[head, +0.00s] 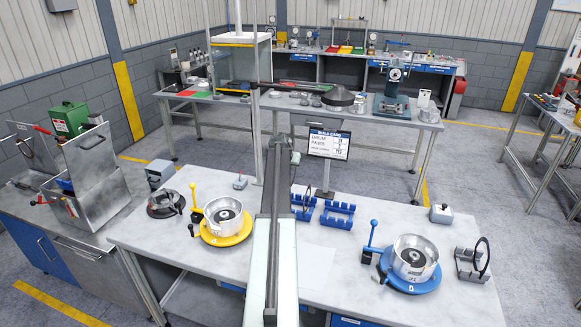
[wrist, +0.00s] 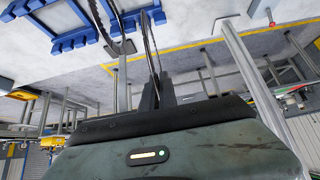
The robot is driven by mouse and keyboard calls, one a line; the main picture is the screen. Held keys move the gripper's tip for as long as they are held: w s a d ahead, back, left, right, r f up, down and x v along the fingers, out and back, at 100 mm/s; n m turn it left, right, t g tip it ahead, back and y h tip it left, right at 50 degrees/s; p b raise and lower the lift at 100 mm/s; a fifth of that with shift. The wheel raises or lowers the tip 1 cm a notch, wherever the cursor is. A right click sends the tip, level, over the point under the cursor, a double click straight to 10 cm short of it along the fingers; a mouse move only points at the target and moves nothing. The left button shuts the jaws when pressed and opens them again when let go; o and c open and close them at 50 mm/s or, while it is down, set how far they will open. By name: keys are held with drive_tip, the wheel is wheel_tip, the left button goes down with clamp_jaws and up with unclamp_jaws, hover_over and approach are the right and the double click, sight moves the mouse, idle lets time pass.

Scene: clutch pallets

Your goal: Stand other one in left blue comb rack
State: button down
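Two blue comb racks stand side by side at the back middle of the near bench: the left rack (head: 303,214) and the right rack (head: 338,222). A thin dark ring (head: 307,196) stands nearly edge-on in the left rack. In the upside-down wrist view, blue racks fill the top left, and a dark curved ring (wrist: 117,30) shows by the right-hand blue part. My gripper's dark fingers (wrist: 151,45) point toward that part, close together. Whether they hold anything thin is unclear. In the head view my arm hides the gripper. Another dark ring (head: 483,257) stands in a grey holder at right.
A yellow round fixture (head: 226,237) with a silver drum is left of my arm. A blue one (head: 412,286) with a drum is at right. A build card sign (head: 328,144) rises behind the racks. The bench between the racks and the blue fixture is partly clear.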

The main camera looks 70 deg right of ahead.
drive_tip(key=shift+f+b, duration=5.95)
drive_tip(key=shift+f, duration=0.2)
drive_tip(key=c, duration=1.6)
unclamp_jaws()
drive_tip(key=shift+r, duration=0.15)
wheel_tip(320, 180, up, 8)
drive_tip(key=p, duration=0.8)
drive_tip(key=shift+w+a, duration=0.1)
